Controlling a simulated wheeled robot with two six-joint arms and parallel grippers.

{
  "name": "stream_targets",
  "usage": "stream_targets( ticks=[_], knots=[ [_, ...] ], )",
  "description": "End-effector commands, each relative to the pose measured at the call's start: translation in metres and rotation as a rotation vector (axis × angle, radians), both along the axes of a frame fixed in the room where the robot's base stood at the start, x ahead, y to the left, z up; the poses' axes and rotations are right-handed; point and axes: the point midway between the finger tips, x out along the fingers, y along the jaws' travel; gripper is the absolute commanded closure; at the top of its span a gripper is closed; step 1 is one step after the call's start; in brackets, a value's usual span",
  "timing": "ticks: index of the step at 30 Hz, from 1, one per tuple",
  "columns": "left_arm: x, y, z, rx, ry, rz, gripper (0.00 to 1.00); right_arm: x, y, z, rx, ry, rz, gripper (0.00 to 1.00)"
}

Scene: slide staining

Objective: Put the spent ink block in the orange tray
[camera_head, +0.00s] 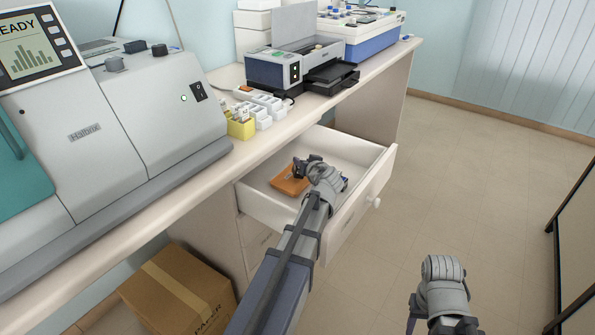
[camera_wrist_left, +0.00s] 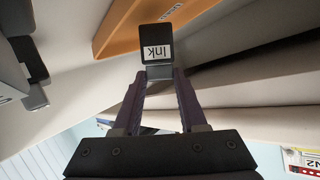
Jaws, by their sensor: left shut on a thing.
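The spent ink block (camera_wrist_left: 157,38) is a small dark block with a white "Ink" label. My left gripper (camera_wrist_left: 159,72) is shut on it, and the block sits between its fingertips. In the head view my left gripper (camera_head: 303,166) is over the open drawer, by the orange tray (camera_head: 287,184), and hides part of it. The orange tray also shows in the left wrist view (camera_wrist_left: 122,34), with a label on its side; the block overlaps its edge there, and I cannot tell whether they touch. My right arm is at the lower right; its fingers are not clear.
The drawer (camera_head: 376,172) is pulled out below the counter, and its walls surround the tray. A dark blue thing shows inside beside my wrist. A printer (camera_head: 293,66), a yellow holder (camera_head: 241,129) and a large machine (camera_head: 150,110) stand on the counter. A cardboard box (camera_head: 178,290) is on the floor.

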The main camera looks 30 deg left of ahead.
Motion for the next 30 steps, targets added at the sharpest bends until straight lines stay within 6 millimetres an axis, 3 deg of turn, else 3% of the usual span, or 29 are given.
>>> stream_targets(
  ticks=[6,9,24,25,30],
  knots=[
    [-0.018,0.018,0.001,-0.234,-0.210,0.004,1.00,0.000,0.000,0.004,0.000,0.000,0.000,0.50],
    [-0.013,0.015,-0.015,-0.227,-0.201,0.000,1.00,0.000,0.000,-0.012,0.000,0.000,0.000,0.50],
    [-0.013,0.015,-0.020,-0.224,-0.199,0.000,1.00,0.000,0.000,-0.017,0.000,0.000,0.000,0.50],
    [-0.013,0.015,-0.018,-0.224,-0.199,0.000,0.55,0.000,0.000,-0.016,0.000,0.000,0.000,0.50],
    [-0.013,0.015,-0.018,-0.224,-0.199,0.000,0.36,0.000,0.000,-0.015,0.000,0.000,0.000,0.50]
  ],
)
